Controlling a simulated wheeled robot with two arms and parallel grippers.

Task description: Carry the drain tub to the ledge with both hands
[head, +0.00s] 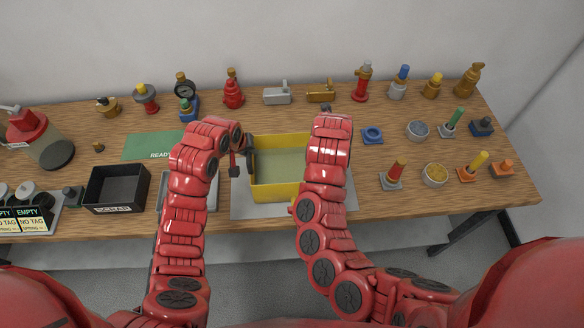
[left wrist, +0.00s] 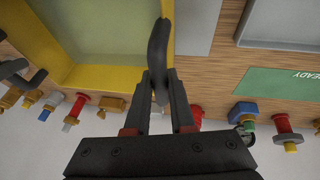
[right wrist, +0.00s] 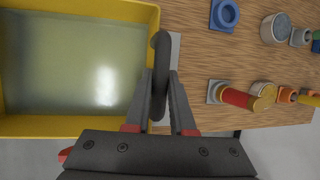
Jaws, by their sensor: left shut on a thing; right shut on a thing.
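The drain tub (head: 283,146) is a yellow rectangular box with murky greenish liquid in it. It is at the middle of the wooden bench, over a light grey plate (head: 242,207). I cannot tell whether it touches the plate. My left gripper (head: 247,155) is at the tub's left side. In the left wrist view, its fingers (left wrist: 160,92) are shut on a dark handle (left wrist: 158,45) of the tub. In the right wrist view, my right gripper (right wrist: 160,95) is shut on the other dark handle (right wrist: 161,55). My right arm hides that gripper in the head view. I cannot pick out the ledge.
A black bin (head: 118,188) and a grey tray (head: 204,195) are left of the tub. A green READY mat (head: 150,147) lies behind them. Valves and fittings line the back edge, with several more fittings and small bowls (head: 434,175) at the right.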

